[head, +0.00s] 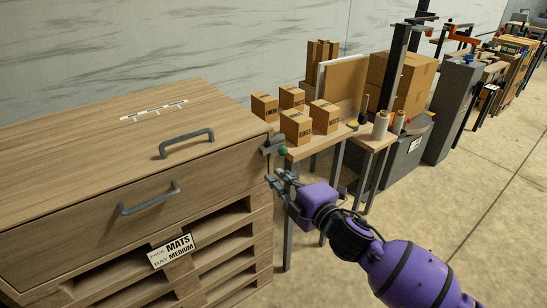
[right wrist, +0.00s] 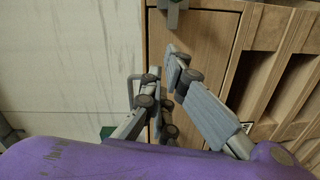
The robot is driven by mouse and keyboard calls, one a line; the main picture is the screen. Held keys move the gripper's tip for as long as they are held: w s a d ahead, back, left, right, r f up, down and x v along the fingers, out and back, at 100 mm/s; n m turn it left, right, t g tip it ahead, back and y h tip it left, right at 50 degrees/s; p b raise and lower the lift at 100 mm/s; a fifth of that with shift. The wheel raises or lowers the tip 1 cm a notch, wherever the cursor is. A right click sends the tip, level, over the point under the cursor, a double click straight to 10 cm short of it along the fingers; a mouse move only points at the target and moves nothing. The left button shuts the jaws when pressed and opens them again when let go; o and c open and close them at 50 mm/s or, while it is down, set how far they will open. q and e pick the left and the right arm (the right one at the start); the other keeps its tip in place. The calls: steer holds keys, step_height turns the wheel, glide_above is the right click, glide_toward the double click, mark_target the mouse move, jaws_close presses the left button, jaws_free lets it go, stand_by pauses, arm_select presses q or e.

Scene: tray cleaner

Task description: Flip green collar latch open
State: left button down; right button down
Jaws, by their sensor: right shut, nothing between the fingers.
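The green collar latch shows as a small green round part (head: 283,150) beside a grey bracket (head: 272,143) at the top right corner of the wooden cabinet (head: 110,205). A green patch (right wrist: 107,131) shows low in the right wrist view, partly hidden; I cannot tell if it is the same part. The latch's exact position is too small to read. My right gripper (head: 279,176) is just below the bracket, near the cabinet's right edge, shut and empty. Its fingers also show in the right wrist view (right wrist: 164,72). My left gripper is out of view.
The cabinet has grey handles on its top (head: 187,141) and drawer front (head: 149,198), with open slots below. A side table (head: 340,136) with small cartons (head: 296,127) stands close behind on the right. Open floor lies at the right.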

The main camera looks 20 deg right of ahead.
mark_target(284, 147)
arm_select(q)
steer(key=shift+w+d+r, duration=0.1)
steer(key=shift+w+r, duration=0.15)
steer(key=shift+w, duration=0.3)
arm_select(e)
steer(key=w+d+f, duration=0.1)
steer(key=w+d, duration=0.1)
steer(key=w, duration=0.8)
steer(key=shift+w+f, duration=0.15)
steer(key=shift+w, duration=0.15)
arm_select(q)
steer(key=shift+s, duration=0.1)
arm_select(e)
steer(key=d, duration=0.2)
steer(key=w+d, duration=0.1)
steer(key=d, duration=0.2)
steer(key=shift+w+d+p, duration=0.15)
steer(key=shift+d+p, duration=0.05)
steer(key=shift+p, duration=0.1)
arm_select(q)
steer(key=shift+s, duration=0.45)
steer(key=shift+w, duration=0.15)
